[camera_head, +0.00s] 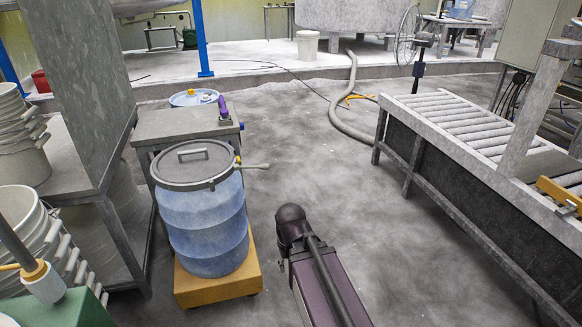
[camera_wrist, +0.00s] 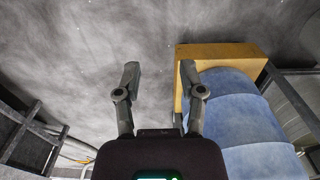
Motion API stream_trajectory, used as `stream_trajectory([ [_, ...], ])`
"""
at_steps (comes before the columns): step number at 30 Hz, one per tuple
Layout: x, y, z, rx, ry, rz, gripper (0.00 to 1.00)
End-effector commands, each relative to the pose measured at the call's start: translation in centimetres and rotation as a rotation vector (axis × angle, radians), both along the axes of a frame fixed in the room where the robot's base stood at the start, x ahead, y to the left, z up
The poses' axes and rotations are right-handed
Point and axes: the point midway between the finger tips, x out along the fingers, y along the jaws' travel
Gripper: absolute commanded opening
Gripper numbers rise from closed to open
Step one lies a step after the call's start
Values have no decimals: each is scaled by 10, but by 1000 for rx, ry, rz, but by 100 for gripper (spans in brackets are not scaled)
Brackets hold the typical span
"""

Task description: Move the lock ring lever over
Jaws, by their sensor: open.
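A blue drum (camera_head: 207,225) with a grey lid (camera_head: 194,162) stands upright on a yellow-orange dolly (camera_head: 218,287), left of centre in the head view. A lock ring (camera_head: 226,178) runs around the lid's rim. Its lever (camera_head: 252,166) sticks out to the right from the rim. In the wrist view the drum (camera_wrist: 236,120) and the dolly (camera_wrist: 220,52) show at the right. My gripper (camera_wrist: 157,72) is open and empty, with bare floor between its fingers. It is beside the drum, apart from it. The lever is not seen in the wrist view. The gripper's fingers are hidden in the head view.
A grey bench (camera_head: 180,122) with a purple tool (camera_head: 223,108) stands behind the drum. Stacked white pails (camera_head: 30,225) and a grey press frame are at the left. A roller conveyor (camera_head: 465,118) runs along the right. The floor between (camera_head: 310,165) is clear.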

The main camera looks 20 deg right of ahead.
Motion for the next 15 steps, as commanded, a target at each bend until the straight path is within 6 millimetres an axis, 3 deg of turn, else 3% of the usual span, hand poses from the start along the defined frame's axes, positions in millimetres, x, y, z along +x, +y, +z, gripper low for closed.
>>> stream_trajectory([
  [8, 24, 6, -1, 126, -8, -36, 51],
  [15, 72, 19, 7, 398, -35, -100, 51],
])
